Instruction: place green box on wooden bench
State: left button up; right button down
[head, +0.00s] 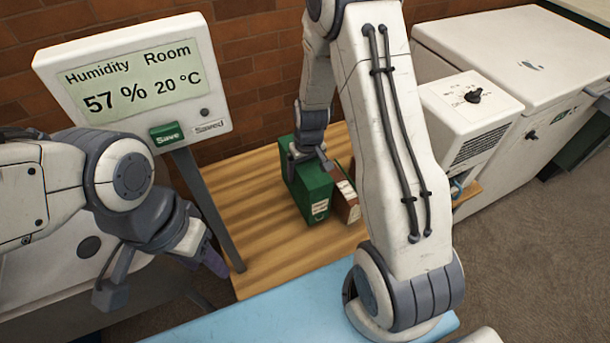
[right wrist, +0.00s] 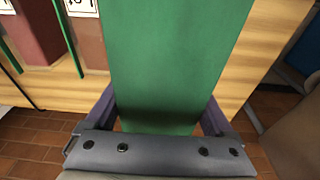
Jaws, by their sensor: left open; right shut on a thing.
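The green box (head: 308,188) stands upright on the wooden bench (head: 240,200) in the head view, with a pale label low on its front. My right gripper (head: 308,157) is shut on the top of the green box. In the right wrist view the green box (right wrist: 175,60) fills the space between the fingers of my right gripper (right wrist: 160,115), with the bench (right wrist: 265,45) around it. I cannot tell whether the box's base rests fully on the bench. My left gripper (head: 160,280) is open and empty at the left, in front of the humidity display.
A brown box (head: 347,203) stands just right of the green box. A humidity display (head: 135,80) on a post (head: 208,207) rises at the left. A white device (head: 468,118) and a white chest (head: 500,60) stand at the right. A light blue surface (head: 290,308) lies in front. The bench's left part is clear.

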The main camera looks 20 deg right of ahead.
notch_tip(320, 180, down, 2)
jog(key=shift+f+b, duration=0.2)
jog(key=shift+b, duration=0.1)
grip_release()
jog(key=shift+r, duration=0.1)
